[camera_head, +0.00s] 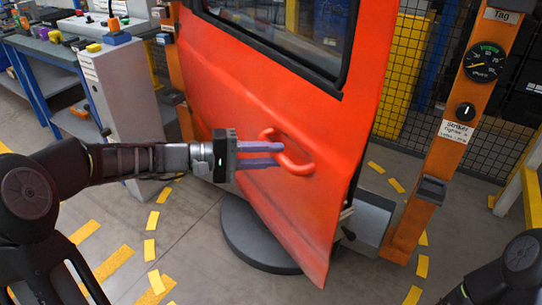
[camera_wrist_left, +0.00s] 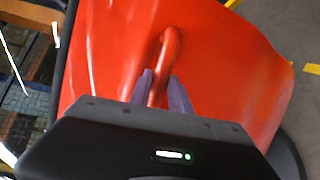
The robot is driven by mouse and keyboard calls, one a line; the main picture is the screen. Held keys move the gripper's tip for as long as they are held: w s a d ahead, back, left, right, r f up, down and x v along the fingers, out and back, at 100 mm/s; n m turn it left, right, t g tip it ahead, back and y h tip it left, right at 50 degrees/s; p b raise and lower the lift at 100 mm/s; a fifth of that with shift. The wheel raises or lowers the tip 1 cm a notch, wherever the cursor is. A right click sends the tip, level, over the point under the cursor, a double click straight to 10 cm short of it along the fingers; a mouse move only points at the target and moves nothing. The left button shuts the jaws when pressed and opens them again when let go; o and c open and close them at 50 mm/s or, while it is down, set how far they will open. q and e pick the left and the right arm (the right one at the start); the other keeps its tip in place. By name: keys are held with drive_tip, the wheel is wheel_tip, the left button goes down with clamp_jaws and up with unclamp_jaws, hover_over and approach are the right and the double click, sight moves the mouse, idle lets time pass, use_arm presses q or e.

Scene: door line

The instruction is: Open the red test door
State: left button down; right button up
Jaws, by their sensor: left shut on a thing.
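The red test door (camera_head: 235,85) stands in the middle of the head view, with a dark-framed window in its upper part. Its red loop handle (camera_head: 300,161) sticks out from the outer panel. My left gripper (camera_head: 272,154) comes in from the left with its purple fingers at the near side of the handle. In the left wrist view, the fingers lie on either side of the red handle (camera_wrist_left: 168,55) and are shut on it; the red door (camera_wrist_left: 225,55) fills the background. Of my right arm only a dark part shows at the lower right; its gripper is out of view.
A round dark base (camera_head: 250,238) is under the door. An orange post (camera_head: 440,165) with a gauge and knob stands to the right. A workbench (camera_head: 45,50) and grey cabinet (camera_head: 120,95) are at the left. Floor with yellow dashes is clear in front.

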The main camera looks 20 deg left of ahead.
use_arm(q)
drive_tip(key=shift+s+a+r, duration=0.1)
drive_tip(key=shift+a, duration=0.35)
drive_tip(key=shift+w+d, duration=0.3)
drive_tip(key=c, duration=1.4)
unclamp_jaws()
drive_tip(key=shift+a, duration=0.1)
drive_tip(key=shift+c, duration=0.2)
drive_tip(key=shift+o, duration=0.9)
drive_tip(key=shift+s, duration=0.1)
drive_tip(key=f+v, duration=0.1)
drive_tip(key=v, duration=0.6)
drive_tip(key=shift+s+a+r, duration=0.2)
drive_tip(key=shift+a+r, duration=0.05)
drive_tip(key=shift+r, duration=0.25)
drive_tip(key=shift+c, duration=0.2)
